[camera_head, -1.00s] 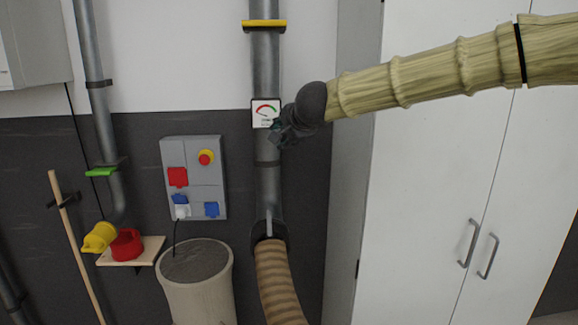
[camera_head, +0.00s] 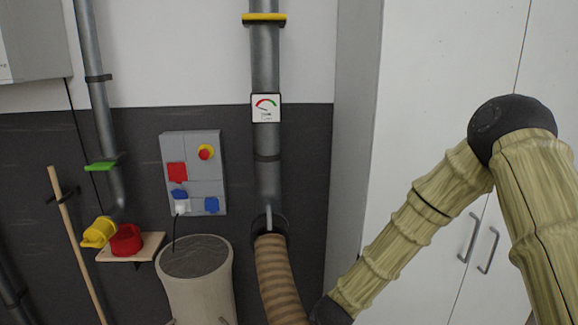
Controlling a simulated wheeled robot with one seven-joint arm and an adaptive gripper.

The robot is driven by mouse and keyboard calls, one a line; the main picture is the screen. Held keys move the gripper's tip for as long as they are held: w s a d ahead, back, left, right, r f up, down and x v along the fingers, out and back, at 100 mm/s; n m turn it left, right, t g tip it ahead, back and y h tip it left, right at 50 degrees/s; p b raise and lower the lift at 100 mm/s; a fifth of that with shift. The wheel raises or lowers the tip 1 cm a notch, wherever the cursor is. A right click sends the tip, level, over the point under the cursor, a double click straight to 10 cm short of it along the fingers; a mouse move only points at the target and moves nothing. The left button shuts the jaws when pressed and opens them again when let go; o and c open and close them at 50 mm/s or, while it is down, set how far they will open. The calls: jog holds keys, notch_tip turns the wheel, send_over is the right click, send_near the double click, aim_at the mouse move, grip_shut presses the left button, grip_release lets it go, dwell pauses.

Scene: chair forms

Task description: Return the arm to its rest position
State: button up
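My arm shows at the right of the head view. Its tan, ribbed links bend at a dark elbow joint in front of the white cabinet. From the elbow one link runs down to the lower left and ends in a dark joint at the bottom edge, beside the brown hose. My gripper is not clearly visible; it lies below the frame or is hidden, so its state does not show.
A white cabinet (camera_head: 420,110) with two handles stands behind my arm. A ribbed brown hose (camera_head: 276,275) hangs from the grey pipe (camera_head: 266,185). A bin (camera_head: 200,298) stands left of it. A small shelf (camera_head: 145,249) holds red and yellow parts. A control box (camera_head: 203,165) is on the wall.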

jog(key=s+d+f+n+g, duration=0.2)
jog(key=s+d+f, duration=0.2)
jog(key=s+f, duration=0.7)
jog(key=s+d+f+n+g, duration=0.1)
jog(key=s+d+f, duration=0.2)
jog(key=s, duration=0.7)
jog(key=s+d+f+n+g+b, duration=0.1)
jog(key=s+d+f+g, duration=0.1)
jog(key=s, duration=0.8)
jog(key=s+d+f+n+g, duration=0.1)
jog(key=s+d+f, duration=0.4)
jog(key=s, duration=0.4)
jog(key=shift+s+n+g+h, duration=0.3)
jog(key=shift+s+h, duration=0.1)
